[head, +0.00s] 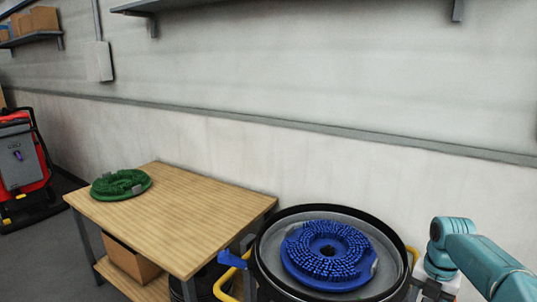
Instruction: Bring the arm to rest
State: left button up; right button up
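My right arm (478,258) is teal and comes in from the lower right, bending down beside the round tank (262,268). Below its wrist are a pale block and a dark part, which look like my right gripper (432,290); its fingertips cannot be made out, nor whether it holds anything. My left arm and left gripper are not in view. A blue round brush (328,252), bristles up, lies in the grey, black-rimmed tank, apart from my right arm.
A wooden table (190,215) stands left of the tank, with a green round brush (121,185) at its far left and a cardboard box (130,262) underneath. A red scrubber machine (22,165) stands at far left. The wall (290,155) is behind; the table's middle is bare.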

jog(key=w+a+f+m+y, duration=0.1)
jog(key=a+f+m, duration=0.45)
jog(key=f, duration=0.55)
jog(key=s+a+f+m+y, duration=0.2)
jog(key=s+a+f+m, duration=0.65)
jog(key=a+f, duration=0.35)
jog(key=s+a+f+m, duration=0.3)
jog(key=s+m, duration=0.5)
jog(key=s, duration=0.1)
jog(key=s+a+f+m, duration=0.3)
jog(key=s+m, duration=0.4)
jog(key=s, duration=0.3)
jog(key=shift+s+a+m+y, duration=0.15)
jog(key=shift+a+m+y, duration=0.25)
jog(key=shift+a, duration=0.35)
